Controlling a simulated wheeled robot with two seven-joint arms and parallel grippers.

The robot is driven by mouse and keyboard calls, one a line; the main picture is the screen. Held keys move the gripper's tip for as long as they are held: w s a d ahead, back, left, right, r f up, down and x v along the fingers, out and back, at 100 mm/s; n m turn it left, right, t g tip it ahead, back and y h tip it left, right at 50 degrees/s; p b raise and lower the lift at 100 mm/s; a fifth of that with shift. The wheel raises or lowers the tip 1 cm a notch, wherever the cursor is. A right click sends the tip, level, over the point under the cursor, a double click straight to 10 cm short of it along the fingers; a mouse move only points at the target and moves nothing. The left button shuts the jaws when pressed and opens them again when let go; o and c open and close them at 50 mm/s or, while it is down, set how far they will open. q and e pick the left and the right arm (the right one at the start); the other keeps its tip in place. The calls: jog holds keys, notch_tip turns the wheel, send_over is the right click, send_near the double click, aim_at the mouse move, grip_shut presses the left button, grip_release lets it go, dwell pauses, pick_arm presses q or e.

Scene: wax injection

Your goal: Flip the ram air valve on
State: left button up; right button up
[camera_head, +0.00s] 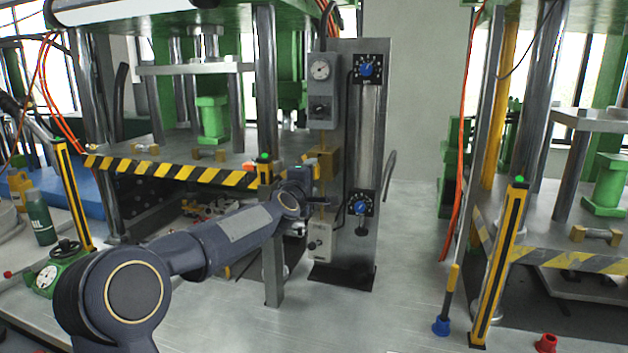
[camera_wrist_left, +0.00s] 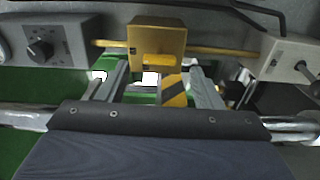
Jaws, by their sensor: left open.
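A grey upright panel (camera_head: 358,130) carries a brass block (camera_head: 328,163) on a vertical rod, between a grey gauge box (camera_head: 320,85) and a light box with a small lever (camera_head: 319,242). Which part is the ram air valve is not labelled. My left gripper (camera_head: 318,196) is in front of the rod, just below the brass block, partly hidden by its wrist. In the left wrist view the gripper's open, empty fingers (camera_wrist_left: 158,82) point toward the brass block (camera_wrist_left: 157,42); contact cannot be told. The lever box (camera_wrist_left: 292,65) is at the right there. My right gripper is not in view.
Two blue knobs (camera_head: 367,69) (camera_head: 360,207) sit on the panel's right side. A striped press table edge (camera_head: 170,170) lies left of the panel. A yellow-black post (camera_head: 500,262) stands at right.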

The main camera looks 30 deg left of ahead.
pick_arm(q)
jog(key=b+v, duration=0.1)
jog(key=v, duration=0.3)
jog(key=shift+s+d, duration=0.15)
jog(key=shift+s, duration=0.25)
jog(key=s+d+f+m+g+h, duration=0.2)
jog(key=s+d+f+m, duration=0.25)
jog(key=s, duration=0.25)
jog(key=s+d+f+m+g+h+p, duration=0.1)
jog(key=s+d+f+m+g+h, duration=0.2)
jog(key=s+d, duration=0.35)
jog(key=s+d+f+m+g+h, duration=0.1)
jog(key=s+d+f+m+h, duration=0.1)
jog(key=s+d+f+m, duration=0.45)
jog(key=s+d+f+m+g, duration=0.1)
jog(key=s+f+m+g, duration=0.1)
jog(key=s, duration=0.7)
jog(key=s+d+f+m+g, duration=0.1)
jog(key=s+f+m+g, duration=0.2)
jog(key=s+f, duration=0.4)
jog(key=shift+s+d+g+h+p, duration=0.3)
jog(key=shift+s+g+h+p, duration=0.15)
jog(key=shift+s, duration=0.55)
jog(key=shift+f, duration=0.15)
